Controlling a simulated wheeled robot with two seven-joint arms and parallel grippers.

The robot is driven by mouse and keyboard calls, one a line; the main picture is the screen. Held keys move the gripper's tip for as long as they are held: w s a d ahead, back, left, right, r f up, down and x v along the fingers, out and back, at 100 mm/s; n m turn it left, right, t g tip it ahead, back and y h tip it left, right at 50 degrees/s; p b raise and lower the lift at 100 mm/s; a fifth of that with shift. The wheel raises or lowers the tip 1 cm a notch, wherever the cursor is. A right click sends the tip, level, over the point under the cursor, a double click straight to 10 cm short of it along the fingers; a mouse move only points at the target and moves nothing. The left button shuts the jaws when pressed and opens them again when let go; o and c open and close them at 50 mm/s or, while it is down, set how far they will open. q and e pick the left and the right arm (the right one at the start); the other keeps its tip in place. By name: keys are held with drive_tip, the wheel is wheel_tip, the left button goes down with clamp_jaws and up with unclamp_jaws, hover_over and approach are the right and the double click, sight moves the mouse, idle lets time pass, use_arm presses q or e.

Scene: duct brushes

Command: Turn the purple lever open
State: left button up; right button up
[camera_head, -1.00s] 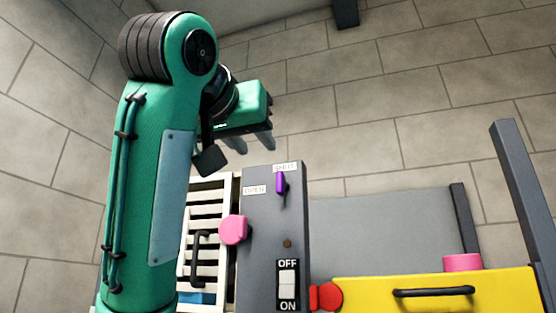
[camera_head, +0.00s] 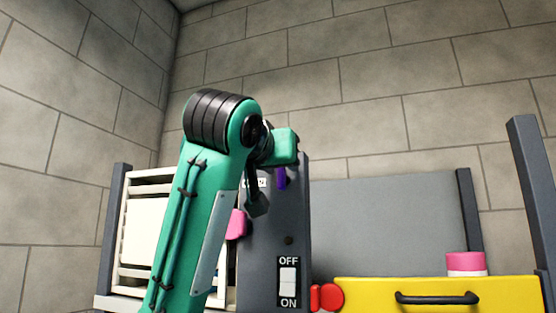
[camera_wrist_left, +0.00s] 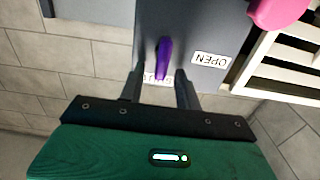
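The purple lever (camera_head: 282,179) is on the upper front of the grey panel (camera_head: 262,230). In the left wrist view the lever (camera_wrist_left: 164,55) points toward a label partly hidden behind it, and the OPEN label (camera_wrist_left: 210,60) is off to one side. My left gripper (camera_wrist_left: 159,72) is open, one finger on each side of the lever's end in that view; I cannot tell whether they touch it. In the head view my left gripper's green hand (camera_head: 286,146) covers the panel top, and its fingers are hidden. My right gripper is not in view.
A pink knob (camera_head: 237,224) and white slatted rack (camera_head: 130,240) are left of the panel. An OFF/ON switch (camera_head: 288,282) is below the lever. A red knob (camera_head: 331,297) and a yellow drawer (camera_head: 440,292) with a black handle are to the right.

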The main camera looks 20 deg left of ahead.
use_arm(q)
clamp_jaws()
drive_tip(key=shift+a+f+n+b, duration=0.35)
drive_tip(key=shift+n+b, duration=1.7)
drive_tip(key=shift+n, duration=0.9)
drive_tip(key=shift+a+f+n+b, duration=0.35)
drive_tip(key=shift+n+b, duration=1.65)
drive_tip(key=shift+n, duration=1)
drive_tip(key=shift+a+f+n+b, duration=0.35)
drive_tip(key=shift+n+b, duration=1.7)
drive_tip(key=shift+n, duration=0.9)
